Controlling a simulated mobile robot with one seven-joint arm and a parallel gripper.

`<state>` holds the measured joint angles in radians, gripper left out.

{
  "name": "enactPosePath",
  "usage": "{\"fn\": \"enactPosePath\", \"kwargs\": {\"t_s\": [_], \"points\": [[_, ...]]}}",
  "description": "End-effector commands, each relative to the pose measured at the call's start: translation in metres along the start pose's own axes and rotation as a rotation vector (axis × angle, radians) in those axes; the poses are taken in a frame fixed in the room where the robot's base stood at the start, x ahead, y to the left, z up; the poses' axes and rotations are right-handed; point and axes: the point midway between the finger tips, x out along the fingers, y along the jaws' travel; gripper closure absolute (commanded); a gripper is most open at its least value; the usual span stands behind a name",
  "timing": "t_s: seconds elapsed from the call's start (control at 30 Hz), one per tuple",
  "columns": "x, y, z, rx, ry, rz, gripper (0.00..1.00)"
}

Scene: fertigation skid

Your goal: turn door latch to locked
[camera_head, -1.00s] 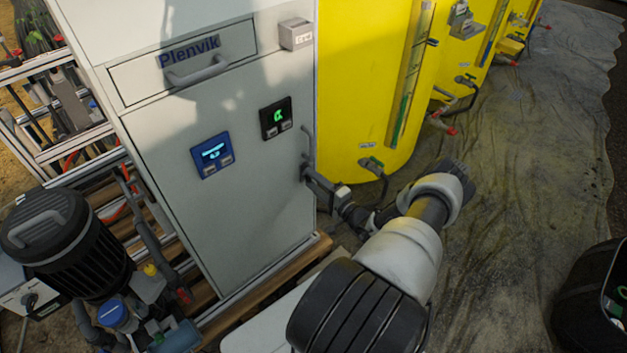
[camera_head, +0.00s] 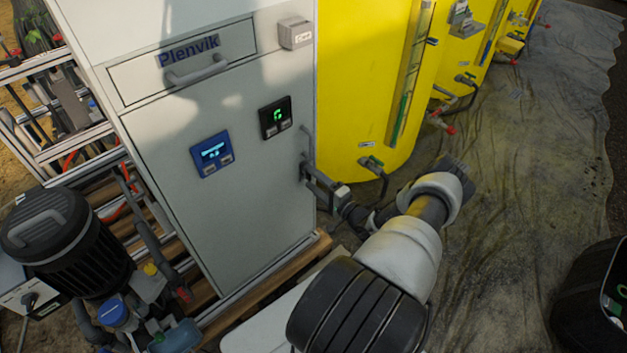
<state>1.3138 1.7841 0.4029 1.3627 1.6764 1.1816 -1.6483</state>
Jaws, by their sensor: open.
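The grey cabinet door (camera_head: 235,225) is upright and looks closed. A vertical handle (camera_head: 307,141) runs near its right edge. The small dark door latch (camera_head: 303,170) sits just below it and is mostly hidden by my fingers, so its angle cannot be told. My gripper (camera_head: 311,176) reaches in from the right, its two fingers apart at the latch. I cannot tell whether they touch it.
A blue display (camera_head: 212,154) and a black display (camera_head: 276,117) are on the door. A drawer (camera_head: 185,62) marked Plenvik is above. A yellow tank (camera_head: 365,80) with a low valve (camera_head: 371,163) stands right behind my gripper. A black pump (camera_head: 65,245) is at left.

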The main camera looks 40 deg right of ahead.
Motion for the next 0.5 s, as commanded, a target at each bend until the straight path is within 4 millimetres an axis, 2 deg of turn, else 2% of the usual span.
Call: {"fn": "enactPosePath", "kwargs": {"t_s": [0.17, 0.5], "points": [[-0.018, -0.001, -0.001, 0.001, 0.001, 0.002, 0.41], [-0.099, -0.001, -0.002, -0.001, 0.004, 0.003, 0.41]]}}
